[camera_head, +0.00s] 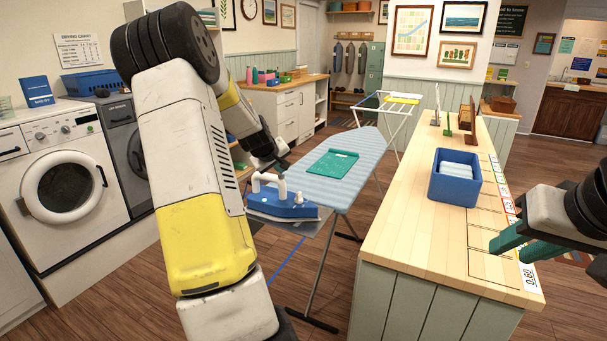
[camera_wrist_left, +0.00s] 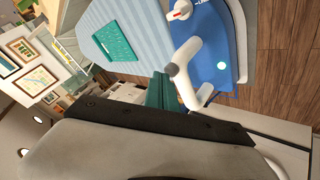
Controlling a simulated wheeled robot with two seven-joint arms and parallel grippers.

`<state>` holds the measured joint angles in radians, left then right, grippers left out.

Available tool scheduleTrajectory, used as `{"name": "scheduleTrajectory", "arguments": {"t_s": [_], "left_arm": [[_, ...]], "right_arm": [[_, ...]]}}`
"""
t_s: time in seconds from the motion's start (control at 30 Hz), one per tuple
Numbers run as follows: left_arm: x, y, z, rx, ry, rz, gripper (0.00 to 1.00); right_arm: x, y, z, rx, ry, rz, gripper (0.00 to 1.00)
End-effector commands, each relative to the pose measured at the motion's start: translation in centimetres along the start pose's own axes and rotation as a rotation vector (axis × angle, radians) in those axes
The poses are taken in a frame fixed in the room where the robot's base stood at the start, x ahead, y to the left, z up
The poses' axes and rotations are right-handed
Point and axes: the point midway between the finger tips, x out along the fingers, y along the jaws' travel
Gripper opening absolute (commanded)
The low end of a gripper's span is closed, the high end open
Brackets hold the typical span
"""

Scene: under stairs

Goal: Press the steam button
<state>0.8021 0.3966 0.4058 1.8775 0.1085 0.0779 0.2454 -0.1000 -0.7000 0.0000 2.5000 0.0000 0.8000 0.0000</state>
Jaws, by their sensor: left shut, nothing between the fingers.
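A blue iron (camera_head: 285,206) with a white handle rests at the near end of the ironing board (camera_head: 350,150). In the left wrist view the iron (camera_wrist_left: 218,35) shows its white handle, a small pale round spot (camera_wrist_left: 221,65) on the blue body and a white knob with a red mark (camera_wrist_left: 181,10). I cannot tell which part is the steam button. My left gripper (camera_head: 277,163) is just above and behind the iron's handle. Its teal fingers (camera_wrist_left: 162,92) are shut and empty, close to the handle; contact is unclear. My right gripper (camera_head: 512,249) is open and empty above the counter.
A green folded item (camera_head: 333,164) lies on the board. The wooden counter (camera_head: 410,235) at right holds a blue bin (camera_head: 455,178) with white contents. A washing machine (camera_head: 62,180) stands at left. A white drying rack (camera_head: 392,112) stands behind the board.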

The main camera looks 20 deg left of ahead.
Motion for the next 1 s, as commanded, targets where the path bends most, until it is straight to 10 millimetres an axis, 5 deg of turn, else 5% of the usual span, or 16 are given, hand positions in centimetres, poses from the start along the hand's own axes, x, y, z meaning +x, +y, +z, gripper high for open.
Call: {"name": "scheduleTrajectory", "arguments": {"t_s": [1.0], "left_arm": [[-0.8, 0.6, -0.6, 0.0, 0.001, 0.0, 0.0]], "right_arm": [[0.0, 0.0, 0.0, 0.0, 0.0, 0.0, 0.33]]}}
